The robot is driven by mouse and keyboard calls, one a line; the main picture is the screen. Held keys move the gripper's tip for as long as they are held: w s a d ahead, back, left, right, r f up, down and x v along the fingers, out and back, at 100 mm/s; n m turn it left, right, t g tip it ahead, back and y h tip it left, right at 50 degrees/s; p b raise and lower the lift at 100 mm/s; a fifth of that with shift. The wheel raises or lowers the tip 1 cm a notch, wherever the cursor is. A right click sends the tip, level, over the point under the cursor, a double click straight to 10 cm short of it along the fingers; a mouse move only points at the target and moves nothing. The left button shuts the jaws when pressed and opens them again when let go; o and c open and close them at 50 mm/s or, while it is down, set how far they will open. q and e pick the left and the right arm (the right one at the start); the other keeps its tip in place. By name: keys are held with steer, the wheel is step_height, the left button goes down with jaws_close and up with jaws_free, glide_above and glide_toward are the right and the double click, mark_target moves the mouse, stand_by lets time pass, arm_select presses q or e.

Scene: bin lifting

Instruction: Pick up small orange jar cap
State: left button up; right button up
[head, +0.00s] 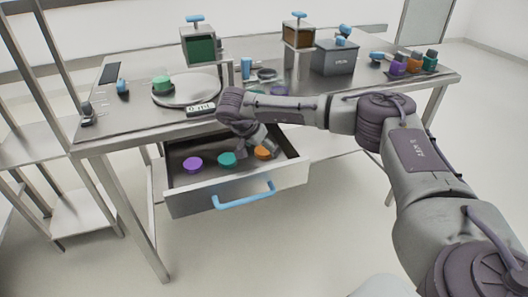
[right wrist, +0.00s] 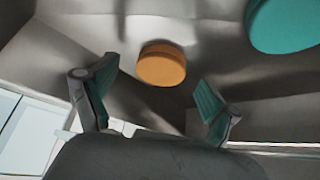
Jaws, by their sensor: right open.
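The small orange jar cap (head: 263,153) lies in the open drawer, at the right of the row of caps in the head view. In the right wrist view the orange cap (right wrist: 162,64) is ahead of the fingertips, roughly centred between them. My right gripper (right wrist: 158,100) is open and empty, with its two green-padded fingers apart. In the head view my right gripper (head: 257,148) reaches down into the drawer by the orange cap, and its fingers are partly hidden. My left gripper is not in view.
The open drawer (head: 240,189) with a blue handle also holds a teal cap (head: 227,159) and a purple cap (head: 193,164). The teal cap also shows close by in the right wrist view (right wrist: 287,24). The table (head: 135,118) edge overhangs the drawer's back.

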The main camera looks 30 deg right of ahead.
steer(key=shift+d+f, duration=0.2)
steer(key=shift+f, duration=0.1)
steer(key=shift+c, duration=0.3)
steer(key=c, duration=0.7)
steer(key=shift+r, duration=0.1)
steer(key=shift+c, duration=0.2)
